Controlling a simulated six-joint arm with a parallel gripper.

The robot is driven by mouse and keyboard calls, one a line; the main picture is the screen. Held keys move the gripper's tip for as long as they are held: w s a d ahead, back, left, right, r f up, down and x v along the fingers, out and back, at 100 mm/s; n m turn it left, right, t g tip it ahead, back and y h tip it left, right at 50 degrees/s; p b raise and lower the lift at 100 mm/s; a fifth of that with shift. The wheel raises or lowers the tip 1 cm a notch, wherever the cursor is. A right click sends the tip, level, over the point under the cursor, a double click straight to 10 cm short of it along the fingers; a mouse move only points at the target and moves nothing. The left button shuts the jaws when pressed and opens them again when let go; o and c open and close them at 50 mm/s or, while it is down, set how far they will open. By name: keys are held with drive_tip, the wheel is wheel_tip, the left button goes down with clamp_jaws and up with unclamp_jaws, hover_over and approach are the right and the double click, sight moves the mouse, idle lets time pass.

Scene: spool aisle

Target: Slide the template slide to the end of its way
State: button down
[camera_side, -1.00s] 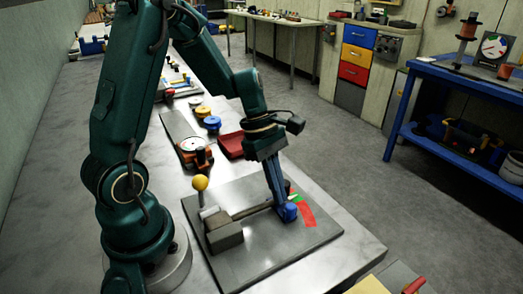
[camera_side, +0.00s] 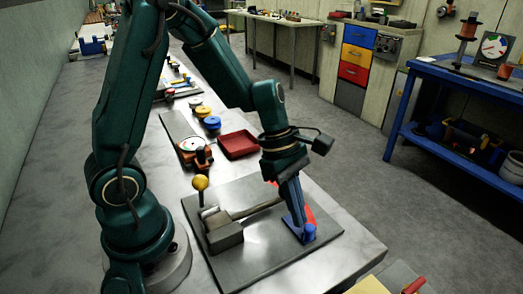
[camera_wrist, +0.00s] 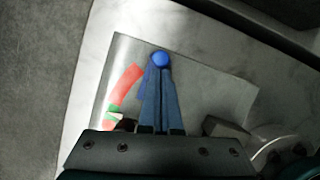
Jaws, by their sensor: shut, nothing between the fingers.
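A grey plate (camera_side: 262,254) lies on the bench and bears a grey block (camera_side: 225,236) and a dark bar (camera_side: 257,208). The bar runs from the block side toward a curved red mark (camera_side: 310,216); its far end is hidden behind my gripper. I cannot tell whether this bar is the template slide. My gripper (camera_side: 304,234) is shut and points down at the plate's right part, beyond the bar. A round blue piece (camera_wrist: 161,59) shows at the fingertips in the wrist view; I cannot tell whether it is part of them. A green mark (camera_wrist: 115,114) adjoins the red one.
A yellow ball knob (camera_side: 200,183) stands upright at the plate's left corner. A red tray (camera_side: 238,144) and a small device with a round dial (camera_side: 193,146) lie behind the plate. Bare bench (camera_side: 348,248) lies right of the plate; the bench edge is close.

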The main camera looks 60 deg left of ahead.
drive_tip(key=shift+s+a, duration=0.15)
drive_tip(key=shift+a, duration=0.25)
drive_tip(key=a, duration=0.3)
drive_tip(key=shift+s+a+r, duration=0.25)
drive_tip(key=shift+s+r, duration=0.1)
drive_tip(key=v, duration=0.9)
drive_tip(key=shift+s+r, duration=0.1)
drive_tip(key=s+d+r+m+t+y, duration=0.2)
drive_tip(key=s+m, duration=0.6)
drive_tip(key=m, duration=1.3)
drive_tip(key=shift+d+r+t+y, duration=0.15)
drive_tip(key=shift+d+t+y, duration=0.75)
drive_tip(key=shift+t+y, duration=0.25)
drive_tip(key=shift+s, duration=0.15)
